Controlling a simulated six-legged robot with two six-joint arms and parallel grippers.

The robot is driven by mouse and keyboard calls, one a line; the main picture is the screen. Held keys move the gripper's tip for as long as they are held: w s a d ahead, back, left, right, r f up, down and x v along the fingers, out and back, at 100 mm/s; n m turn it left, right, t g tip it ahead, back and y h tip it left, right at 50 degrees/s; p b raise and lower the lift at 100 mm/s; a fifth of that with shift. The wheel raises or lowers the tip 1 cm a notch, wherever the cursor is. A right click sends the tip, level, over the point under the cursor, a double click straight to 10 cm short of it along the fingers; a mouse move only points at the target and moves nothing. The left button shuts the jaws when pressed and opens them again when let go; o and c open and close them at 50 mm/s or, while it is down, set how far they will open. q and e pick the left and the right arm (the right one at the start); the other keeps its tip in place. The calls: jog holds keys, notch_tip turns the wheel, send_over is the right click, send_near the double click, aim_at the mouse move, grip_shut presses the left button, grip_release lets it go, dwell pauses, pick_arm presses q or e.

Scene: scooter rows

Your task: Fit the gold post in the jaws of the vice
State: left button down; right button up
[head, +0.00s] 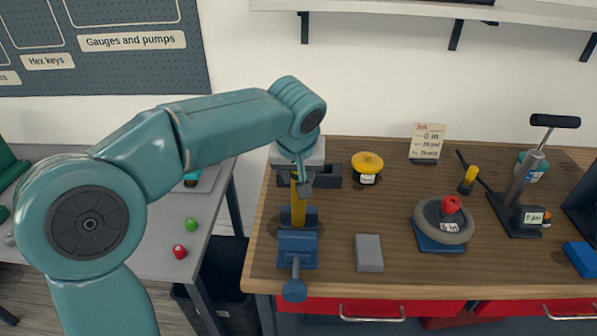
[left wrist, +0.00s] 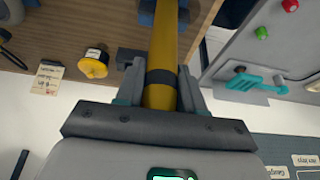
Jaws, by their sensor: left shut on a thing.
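The gold post (head: 298,210) stands roughly upright at the blue vice (head: 297,250) near the table's front left. Its lower end meets the dark jaws of the vice; I cannot tell whether it is seated between them or just above or behind them. My left gripper (head: 303,184) is shut on the upper part of the post. In the left wrist view the fingers (left wrist: 161,92) close around the gold post (left wrist: 164,45) at a dark band, and a bit of the blue vice (left wrist: 147,12) shows at the top edge. My right gripper is not in view.
A grey block (head: 368,253) lies right of the vice. Behind stand a yellow-topped gauge (head: 367,163) and a small card (head: 428,142). A grey wheel (head: 443,222) and a black-handled pump (head: 525,185) stand to the right. A gap separates the wooden bench from the grey table (head: 200,230).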

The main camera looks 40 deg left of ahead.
pick_arm(q)
jog(key=shift+f+b, duration=1.75)
jog(key=shift+f, duration=0.2)
jog(key=c, duration=0.6)
grip_release()
jog(key=p+v, duration=0.1)
jog(key=v, duration=1.5)
jog(key=shift+r, duration=0.15)
jog(key=shift+s+d, duration=0.1)
jog(key=shift+s, duration=0.05)
